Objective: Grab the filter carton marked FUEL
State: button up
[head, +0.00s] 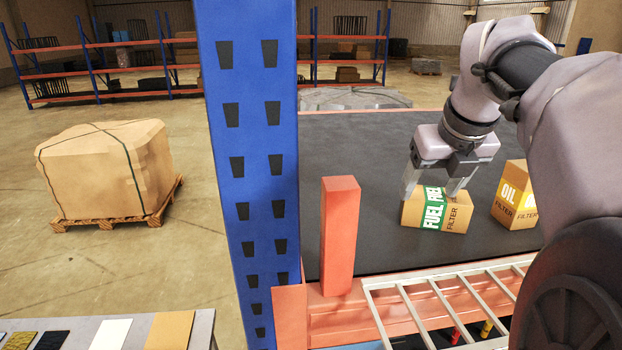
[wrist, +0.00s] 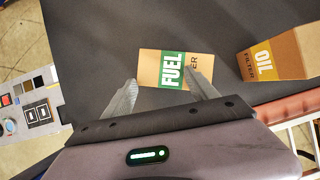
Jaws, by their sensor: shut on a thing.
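The filter carton marked FUEL (head: 441,215) is a tan box with a green band and white lettering. It is at the dark shelf surface (head: 375,150) in the head view; I cannot tell whether it is lifted. It also shows at the top middle of the wrist view (wrist: 150,66). My gripper (head: 432,194) reaches down from above and is shut on this carton, one finger at each side. In the wrist view the fingers (wrist: 162,84) point at the carton's near side. Part of the carton is hidden by the fingers.
A carton marked OIL (head: 515,195) stands close to the right, apart from the FUEL carton. An orange post (head: 340,235) and blue upright (head: 250,150) are to the left. A pale ladder-like grating (head: 440,300) lies in front. The dark surface behind is clear.

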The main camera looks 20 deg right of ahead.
aim_at(424, 209)
jog(key=shift+s+a+f+g+y, duration=0.15)
jog(key=shift+a+f+g+y, duration=0.05)
jog(key=shift+f, duration=0.6)
jog(key=shift+s+a+f+g+y, duration=0.1)
jog(key=shift+a+f+g+y, duration=0.1)
jog(key=shift+f, duration=0.6)
jog(key=shift+c, duration=0.3)
jog(key=r, duration=0.2)
jog(key=d+r, duration=0.1)
jog(key=shift+w+r, duration=0.2)
jog(key=shift+w, duration=0.1)
grip_shut()
jog(key=r, duration=0.2)
jog(key=r+p, duration=0.1)
jog(key=r, duration=0.1)
jog(key=a+r+p, duration=0.1)
jog(key=r, duration=0.1)
jog(key=shift+w+r, duration=0.35)
jog(key=shift+s+d+r, duration=0.15)
jog(key=shift+s+d, duration=0.05)
jog(key=shift+d, duration=0.15)
jog(key=shift+c, duration=0.2)
grip_release()
jog(key=shift+w+a, duration=0.1)
jog(key=shift+w, duration=0.1)
jog(key=o, duration=0.3)
jog(key=shift+a, duration=0.1)
jog(key=o, duration=1.1)
jog(key=shift+s, duration=0.15)
jog(key=shift+o, duration=0.5)
